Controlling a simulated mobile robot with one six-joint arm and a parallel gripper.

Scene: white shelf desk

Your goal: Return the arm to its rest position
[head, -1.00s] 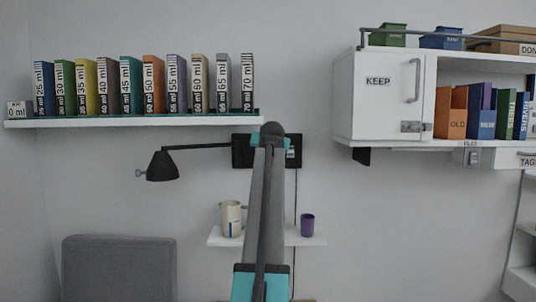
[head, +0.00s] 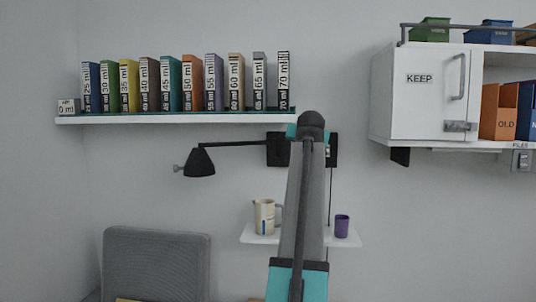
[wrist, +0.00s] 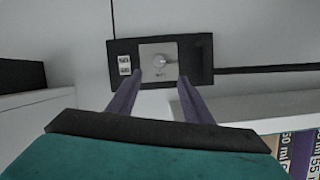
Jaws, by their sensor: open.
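My arm rises in the middle of the head view, in front of the wall and the small shelf. My gripper is hidden in the head view. In the wrist view my gripper (wrist: 158,92) shows two purple fingers, apart and with nothing between them. Beyond the fingertips is a black wall plate (wrist: 199,58) with a grey square and a round knob; the gap to it is hard to judge. In the head view the same plate (head: 333,150) is partly covered by my arm.
A long shelf (head: 170,119) with labelled binders is at upper left. A black lamp (head: 200,162) hangs below it. A small shelf (head: 262,239) holds a cream jug (head: 264,217) and a purple cup (head: 342,226). The KEEP cabinet (head: 420,105) is at right, a grey chair back (head: 157,262) at lower left.

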